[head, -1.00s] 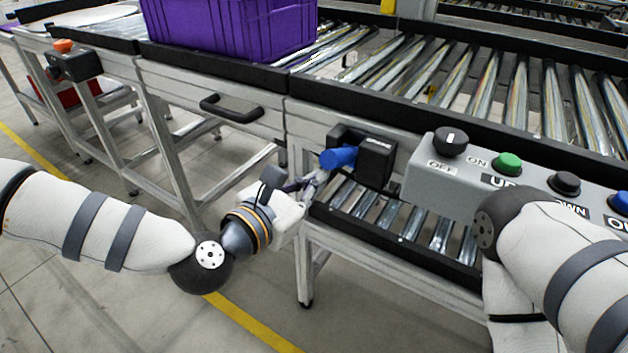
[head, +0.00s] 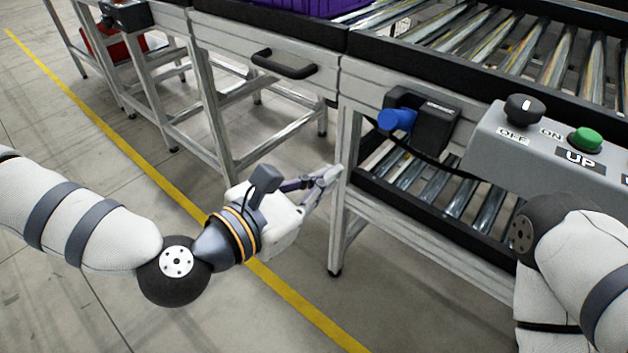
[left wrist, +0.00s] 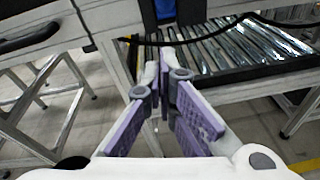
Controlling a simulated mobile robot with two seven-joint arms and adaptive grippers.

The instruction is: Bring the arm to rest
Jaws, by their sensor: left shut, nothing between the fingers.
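My left arm comes in from the left in the head view, with its elbow bent over the floor. My left gripper (head: 330,175) is shut and empty in front of the conveyor frame's upright leg. In the left wrist view the purple-grey fingers of the left gripper (left wrist: 157,75) meet at the tips with nothing between them. They point toward the lower rollers. Part of my right arm shows at the right edge of the head view; its gripper is out of sight.
A blue knob on a black box (head: 397,120) sits on the conveyor frame just beyond the left gripper. A grey control panel (head: 490,140) is to the right. A black handle (head: 284,66) and a purple crate (head: 290,8) are farther back. Open floor lies below and left.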

